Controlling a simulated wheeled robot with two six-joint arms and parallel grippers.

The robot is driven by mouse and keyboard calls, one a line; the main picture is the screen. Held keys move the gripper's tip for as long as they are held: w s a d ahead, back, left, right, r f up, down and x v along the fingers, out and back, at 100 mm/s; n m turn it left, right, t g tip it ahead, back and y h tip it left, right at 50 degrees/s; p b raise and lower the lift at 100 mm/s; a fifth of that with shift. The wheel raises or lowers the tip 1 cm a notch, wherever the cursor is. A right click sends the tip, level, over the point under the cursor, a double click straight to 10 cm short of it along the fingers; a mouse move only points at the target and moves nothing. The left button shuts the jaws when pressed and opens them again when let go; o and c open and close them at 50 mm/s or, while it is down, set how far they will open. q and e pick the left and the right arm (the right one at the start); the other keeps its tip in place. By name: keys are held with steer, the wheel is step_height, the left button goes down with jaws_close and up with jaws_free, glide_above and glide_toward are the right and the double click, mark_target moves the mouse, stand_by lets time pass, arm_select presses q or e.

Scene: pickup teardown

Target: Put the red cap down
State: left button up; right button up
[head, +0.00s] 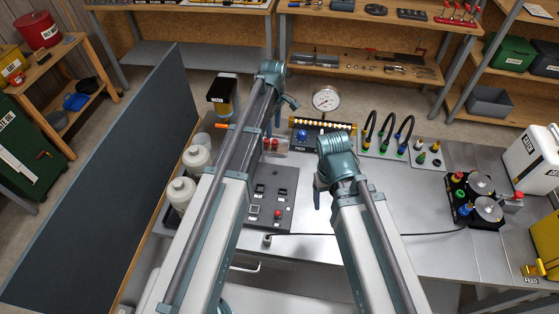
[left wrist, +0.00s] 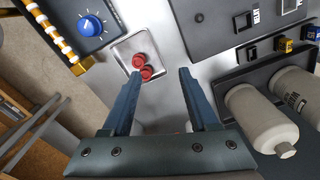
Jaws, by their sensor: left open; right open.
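Two red caps (left wrist: 141,66) sit side by side in a small shallow metal tray (left wrist: 122,52) in the left wrist view. In the head view the red caps (head: 270,143) lie in the tray just below my left gripper (head: 279,112). My left gripper is open and empty; in the left wrist view its two fingers (left wrist: 160,74) are spread, with the caps just beyond the left fingertip. I cannot tell which cap the task means. My right gripper (head: 318,198) points down over the bench, seen from above; its fingers are mostly hidden by its wrist.
A black control panel (head: 285,180) lies left of the middle of the bench. A press with a dial gauge (head: 326,99) and blue knob (left wrist: 90,25) stands behind the tray. White bottles (head: 181,192) stand at left. A cable and a two-disc unit (head: 480,186) are at right.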

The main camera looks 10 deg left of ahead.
arm_select(q)
steer(key=s+d+m, duration=0.4)
steer(key=s+m, duration=0.5)
steer(key=s, duration=0.4)
steer(key=s+d+m+y, duration=0.1)
steer(key=s+d+m, duration=0.3)
steer(key=s+m, duration=0.4)
steer(key=s, duration=0.5)
steer(key=shift+d+m, duration=0.4)
steer(key=shift+r, duration=0.1)
arm_select(e)
steer(key=shift+s, duration=0.1)
